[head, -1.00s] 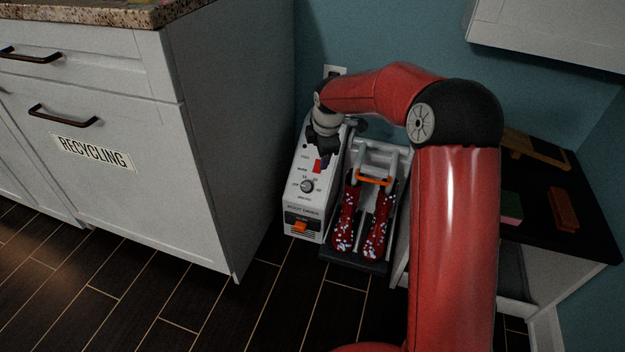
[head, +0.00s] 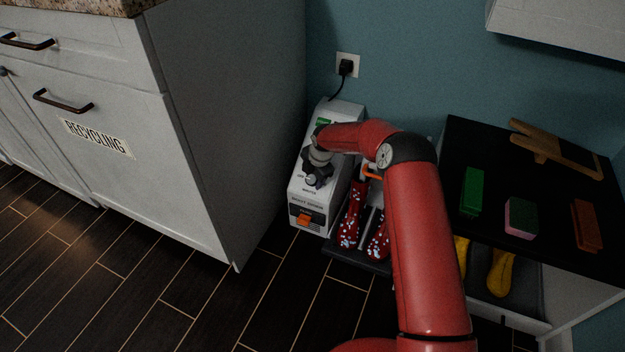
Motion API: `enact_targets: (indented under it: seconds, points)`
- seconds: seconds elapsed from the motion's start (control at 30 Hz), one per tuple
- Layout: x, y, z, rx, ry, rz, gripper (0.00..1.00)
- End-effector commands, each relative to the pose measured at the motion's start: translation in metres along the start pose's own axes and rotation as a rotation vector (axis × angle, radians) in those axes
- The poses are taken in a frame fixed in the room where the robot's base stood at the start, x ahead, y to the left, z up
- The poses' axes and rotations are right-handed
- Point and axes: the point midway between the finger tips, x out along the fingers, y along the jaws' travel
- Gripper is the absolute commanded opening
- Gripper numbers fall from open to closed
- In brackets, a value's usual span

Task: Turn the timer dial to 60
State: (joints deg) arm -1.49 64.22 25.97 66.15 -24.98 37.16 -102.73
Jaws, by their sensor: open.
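The boot dryer (head: 322,207) is a white box on the floor between the cabinet and the low bench, with an orange switch (head: 303,218) low on its front. The timer dial (head: 312,180) is a small knob on its sloped top panel. My gripper (head: 313,182) is at the dial, coming down from above. It looks open, but its dark fingers are small and I cannot tell whether they touch the dial. The gripper covers most of the dial's scale, so its setting cannot be read.
Red patterned boots (head: 350,226) stand on the rack right of the dryer, under my arm. The cabinet (head: 200,130) stands close on the left. A black-topped bench (head: 475,145) holds brushes and sponges. A plug (head: 346,68) sits in the wall outlet. Floor in front is clear.

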Motion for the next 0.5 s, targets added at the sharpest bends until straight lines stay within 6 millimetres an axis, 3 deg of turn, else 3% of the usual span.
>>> enact_targets:
  seconds: [0.37,0.5]
  points:
    - [0.0104,-0.0001,0.0001,0.001,0.0,0.0,0.61]
    - [0.0104,-0.0002,0.0001,0.001,0.0,0.0,0.46]
